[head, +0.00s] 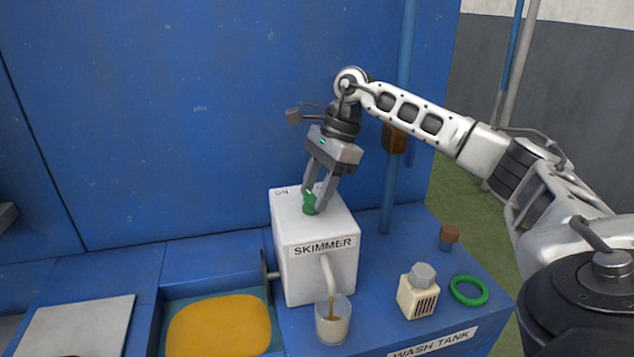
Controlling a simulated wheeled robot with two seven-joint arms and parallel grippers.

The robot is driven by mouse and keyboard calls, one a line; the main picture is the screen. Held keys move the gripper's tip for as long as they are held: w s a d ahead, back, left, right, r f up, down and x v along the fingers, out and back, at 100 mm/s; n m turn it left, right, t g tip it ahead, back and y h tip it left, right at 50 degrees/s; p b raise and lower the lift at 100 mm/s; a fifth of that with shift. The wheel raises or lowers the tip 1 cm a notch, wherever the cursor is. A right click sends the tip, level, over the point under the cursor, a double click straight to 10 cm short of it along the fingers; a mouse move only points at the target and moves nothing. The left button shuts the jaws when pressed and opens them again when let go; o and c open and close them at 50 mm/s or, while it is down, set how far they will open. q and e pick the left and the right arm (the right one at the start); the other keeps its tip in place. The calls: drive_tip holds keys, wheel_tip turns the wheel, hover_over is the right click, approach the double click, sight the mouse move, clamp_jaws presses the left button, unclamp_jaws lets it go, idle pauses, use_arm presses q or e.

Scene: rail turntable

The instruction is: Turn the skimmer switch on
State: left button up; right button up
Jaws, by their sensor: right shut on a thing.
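The skimmer (313,270) is a white box labelled SKIMMER on a blue bench, with ON marked at the top left of its upper face. A green switch knob (310,204) sits on top of the box. My right gripper (317,200) points down from above and is shut on the green knob, its fingers on either side and hiding part of it. The knob's exact pointing direction is hard to make out. My left gripper is not in view.
A clear cup (332,321) stands under the skimmer's spout. An orange-filled basin (220,326) lies to the left. A cream block with a grey cap (418,293), a green ring (469,290) and a brown-topped piece (449,236) stand to the right. A blue pipe (396,150) rises behind.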

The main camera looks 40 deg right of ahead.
drive_tip(key=n+p, duration=0.1)
drive_tip(key=n, duration=0.1)
drive_tip(key=shift+w+r+n+g, duration=0.1)
drive_tip(key=shift+w+n+g, duration=0.05)
drive_tip(key=shift+n+g, duration=0.2)
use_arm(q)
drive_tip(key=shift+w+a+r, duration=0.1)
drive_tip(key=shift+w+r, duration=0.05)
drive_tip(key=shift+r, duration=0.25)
use_arm(e)
drive_tip(key=shift+n+g, duration=0.25)
drive_tip(key=o, duration=1)
drive_tip(key=shift+d, duration=0.1)
use_arm(q)
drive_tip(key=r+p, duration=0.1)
drive_tip(key=p, duration=0.3)
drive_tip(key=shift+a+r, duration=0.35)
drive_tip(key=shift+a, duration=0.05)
use_arm(e)
drive_tip(key=v, duration=1.5)
drive_tip(key=shift+w+d+r, duration=0.1)
drive_tip(key=shift+d+r, duration=0.1)
drive_tip(key=shift+r, duration=0.15)
